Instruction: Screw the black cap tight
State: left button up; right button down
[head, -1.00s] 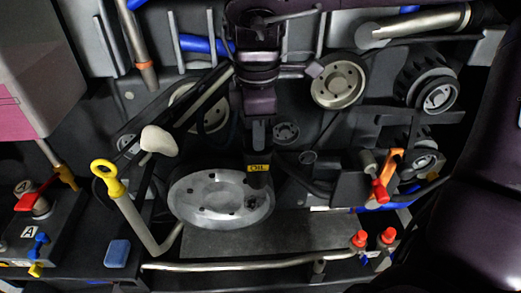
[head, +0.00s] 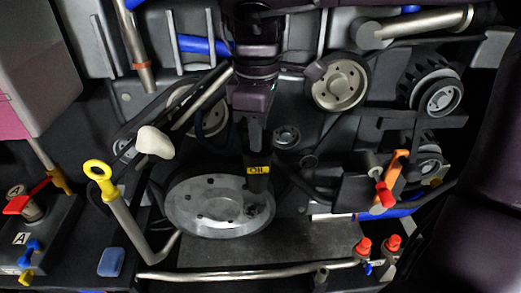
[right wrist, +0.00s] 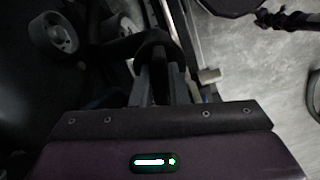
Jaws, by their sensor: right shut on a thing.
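The black cap (head: 258,184) with a yellow OIL label stands at the edge of the round grey metal plate (head: 190,212) in the head view. My right gripper (head: 257,160) comes down from the top centre and is shut on the cap's upper part. In the right wrist view, the two fingers (right wrist: 158,68) reach up to a dark rounded shape, the black cap (right wrist: 155,40). What lies under the cap is hidden, so I cannot tell how it is seated. My left gripper is not in view.
A yellow-ringed dipstick handle (head: 98,170) and a pale knob (head: 155,142) stand left of the cap. Pulleys (head: 336,82) and belts lie behind. An orange and red valve (head: 388,185) is at right. A metal pipe (head: 250,273) runs along the front.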

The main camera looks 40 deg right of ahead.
jog(key=shift+w+r+m+b, duration=0.1)
jog(key=shift+w+m+b, duration=0.05)
jog(key=shift+m+b, duration=1.5)
jog(key=shift+r+m, duration=0.1)
jog(key=shift+m, duration=0.45)
jog(key=shift+r, duration=0.1)
jog(key=shift+m+b, duration=0.55)
jog(key=shift+m, duration=0.05)
jog(key=shift+r+m, duration=0.15)
jog(key=shift+m, duration=0.65)
